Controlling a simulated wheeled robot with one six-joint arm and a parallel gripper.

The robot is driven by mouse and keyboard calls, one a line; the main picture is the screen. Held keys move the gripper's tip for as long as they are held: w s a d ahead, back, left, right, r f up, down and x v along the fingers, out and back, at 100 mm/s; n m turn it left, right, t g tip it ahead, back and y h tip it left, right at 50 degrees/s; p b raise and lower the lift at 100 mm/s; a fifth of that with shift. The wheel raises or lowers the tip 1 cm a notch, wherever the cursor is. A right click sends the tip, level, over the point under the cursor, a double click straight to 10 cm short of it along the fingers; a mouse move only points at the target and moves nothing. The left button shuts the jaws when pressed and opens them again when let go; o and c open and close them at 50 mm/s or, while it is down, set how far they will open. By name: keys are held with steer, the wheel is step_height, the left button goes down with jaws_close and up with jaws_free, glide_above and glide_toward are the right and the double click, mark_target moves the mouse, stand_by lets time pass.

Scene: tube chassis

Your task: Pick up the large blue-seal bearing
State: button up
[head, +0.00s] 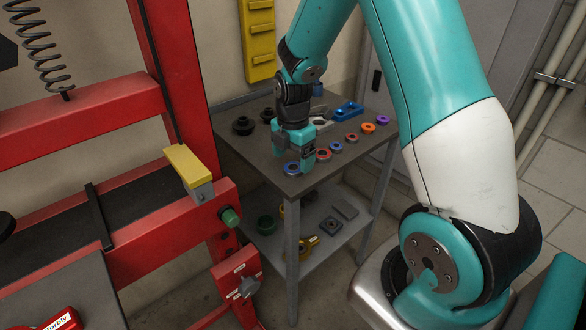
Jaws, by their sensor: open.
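A large blue-seal bearing (292,168) lies flat near the front edge of the grey table, at the near end of a row of bearings. A smaller blue-centred bearing (336,147) lies farther along the row. My gripper (294,160) points down over the near end of the row, open, with its fingers around or just above the large blue-seal bearing. I cannot tell the exact gap, as the fingers hide part of the bearing's far side. Nothing is seen held.
A red-seal bearing (324,155) lies close right of my gripper. Orange (368,128) and purple (382,120) ones lie beyond. Black parts (243,126) and a blue bracket (348,111) are farther back on the table (250,150). A red frame (185,90) stands left.

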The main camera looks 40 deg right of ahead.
mark_target(293, 169)
steer(key=shift+f, duration=1.35)
steer(key=c, duration=1.1)
steer(key=shift+r, duration=0.15)
